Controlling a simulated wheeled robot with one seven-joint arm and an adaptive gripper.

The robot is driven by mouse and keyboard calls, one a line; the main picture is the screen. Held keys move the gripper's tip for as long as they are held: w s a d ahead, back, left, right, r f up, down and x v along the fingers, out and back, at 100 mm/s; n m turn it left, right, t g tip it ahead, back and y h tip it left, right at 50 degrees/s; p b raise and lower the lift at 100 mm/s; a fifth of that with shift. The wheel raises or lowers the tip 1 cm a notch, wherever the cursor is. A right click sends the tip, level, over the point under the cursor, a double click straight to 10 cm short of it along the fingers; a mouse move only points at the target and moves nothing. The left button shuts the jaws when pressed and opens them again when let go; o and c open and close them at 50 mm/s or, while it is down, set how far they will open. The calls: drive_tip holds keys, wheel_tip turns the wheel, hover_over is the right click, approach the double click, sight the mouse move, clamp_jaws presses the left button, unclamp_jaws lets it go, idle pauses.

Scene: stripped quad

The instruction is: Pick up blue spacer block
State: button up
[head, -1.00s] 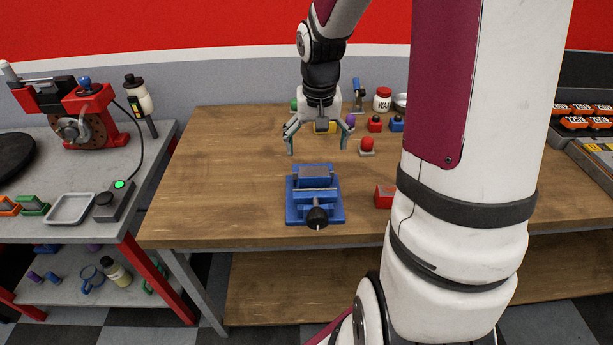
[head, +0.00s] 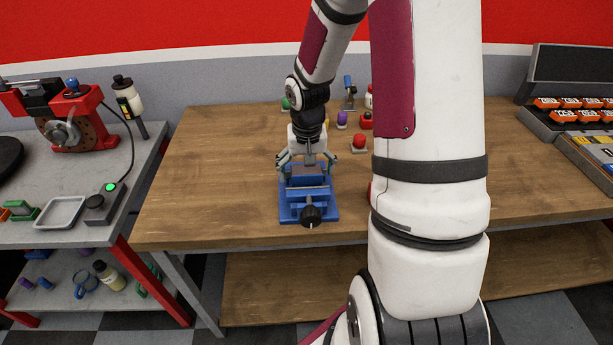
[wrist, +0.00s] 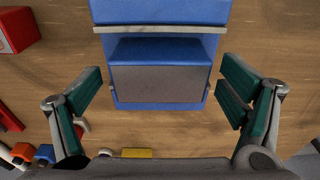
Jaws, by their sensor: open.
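A blue vise (head: 328,210) stands near the front of the wooden bench. My gripper (head: 307,165) is open and points down just over its rear part. In the wrist view the open green fingers (wrist: 168,100) stand on either side of the vise's blue rear section (wrist: 160,48), which has a grey-brown face; no contact shows. I cannot tell whether any of this blue is a separate spacer block. A small blue piece (wrist: 43,153) lies at the lower left of the wrist view, outside the fingers. Nothing shows held.
A red block (wrist: 15,25) lies beside the vise. A red button (head: 359,142), a purple piece (head: 342,118) and other small items stand at the back. The left of the bench (head: 200,180) is clear. My arm hides much of the right side.

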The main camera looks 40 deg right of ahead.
drive_tip(key=shift+c, duration=0.2)
drive_tip(key=c, duration=1.6)
drive_tip(key=shift+r, duration=0.1)
